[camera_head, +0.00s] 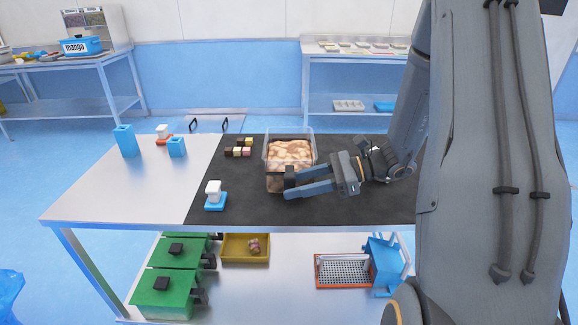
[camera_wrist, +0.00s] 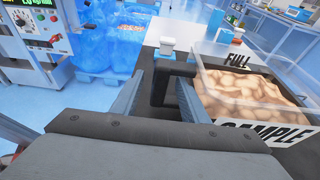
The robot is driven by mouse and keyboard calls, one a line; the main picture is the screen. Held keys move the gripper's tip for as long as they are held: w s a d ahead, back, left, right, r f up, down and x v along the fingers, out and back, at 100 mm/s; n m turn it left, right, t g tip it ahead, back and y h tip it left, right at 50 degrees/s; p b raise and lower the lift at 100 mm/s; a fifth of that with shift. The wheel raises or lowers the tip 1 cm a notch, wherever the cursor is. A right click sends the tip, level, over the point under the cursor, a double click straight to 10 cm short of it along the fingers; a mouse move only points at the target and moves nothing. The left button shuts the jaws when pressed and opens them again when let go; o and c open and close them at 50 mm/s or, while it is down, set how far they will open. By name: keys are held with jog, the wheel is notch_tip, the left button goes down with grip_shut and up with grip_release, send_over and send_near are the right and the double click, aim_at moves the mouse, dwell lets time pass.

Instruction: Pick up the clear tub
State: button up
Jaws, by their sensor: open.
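The clear tub (camera_head: 289,138) stands on the dark mat, filled with pale brown, lumpy pieces. In the wrist view the tub (camera_wrist: 252,72) is at the right, with "FULL" and "SAMPLE" lettering on it. A dark handle (camera_wrist: 158,88) projects from its side and also shows in the head view (camera_head: 289,176). My gripper (camera_head: 291,183) is open at the tub's near side. In the wrist view its two fingers (camera_wrist: 163,80) stand on either side of the handle, with gaps visible. Contact with the handle cannot be told.
A white piece on a blue base (camera_head: 214,197) stands left of my gripper. Small brown and pale cubes (camera_head: 239,149) lie left of the tub. Blue containers (camera_head: 125,141) stand on the bare left side of the table (camera_head: 90,200). The mat's front left is mostly clear.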

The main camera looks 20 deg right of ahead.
grip_shut()
jog(key=shift+r, duration=0.15)
